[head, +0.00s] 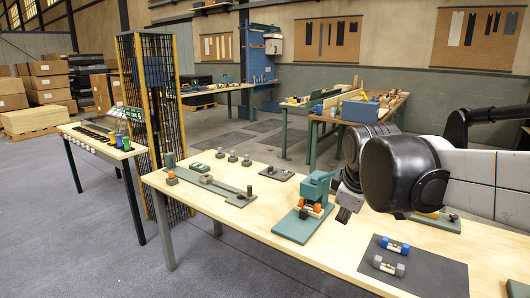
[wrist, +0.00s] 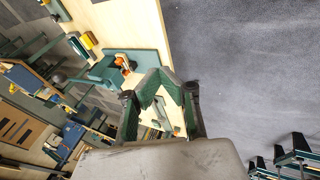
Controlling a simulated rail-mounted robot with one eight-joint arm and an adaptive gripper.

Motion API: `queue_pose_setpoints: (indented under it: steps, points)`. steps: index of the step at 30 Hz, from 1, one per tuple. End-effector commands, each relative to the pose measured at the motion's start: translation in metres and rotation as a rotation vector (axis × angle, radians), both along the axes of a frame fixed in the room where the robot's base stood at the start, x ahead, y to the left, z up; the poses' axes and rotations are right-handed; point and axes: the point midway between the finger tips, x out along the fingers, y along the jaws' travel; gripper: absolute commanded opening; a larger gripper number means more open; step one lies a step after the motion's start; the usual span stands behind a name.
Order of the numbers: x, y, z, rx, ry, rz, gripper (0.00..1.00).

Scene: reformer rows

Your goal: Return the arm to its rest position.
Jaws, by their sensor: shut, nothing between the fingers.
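My arm reaches in from the right of the head view, over the wooden workbench (head: 262,238). My gripper (head: 343,214) hangs from the dark wrist, just right of a green press fixture (head: 318,188) with an orange part, and looks apart from it. In the wrist view my gripper (wrist: 158,78) has its green fingers shut with nothing held. The view is tilted, and the green fixture (wrist: 108,70) shows to the left of the fingers. The part of the bench behind my arm is hidden.
A dark mat (head: 440,283) carries a blue dumbbell-shaped piece (head: 395,244) and a grey one (head: 388,265). Small fixtures stand along the left of the bench. A black mesh rack (head: 150,100) stands behind its left end. Open grey floor (head: 90,235) lies at left.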

Motion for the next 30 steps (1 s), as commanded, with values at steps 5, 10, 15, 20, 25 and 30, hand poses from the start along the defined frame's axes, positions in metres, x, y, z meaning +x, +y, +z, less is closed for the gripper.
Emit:
queue_pose_setpoints:
  steps: [5, 10, 15, 20, 25, 30]
  points:
    - [-0.055, -0.007, -0.009, 0.129, -0.041, -0.197, 0.00]
    - [-0.103, -0.011, -0.023, 0.257, -0.077, -0.383, 0.00]
    - [-0.145, -0.014, -0.044, 0.387, -0.110, -0.563, 0.00]
    - [-0.174, -0.015, -0.062, 0.486, -0.131, -0.695, 0.00]
    - [-0.187, -0.016, -0.073, 0.540, -0.141, -0.767, 0.00]
    - [-0.189, -0.015, -0.074, 0.551, -0.143, -0.780, 0.00]
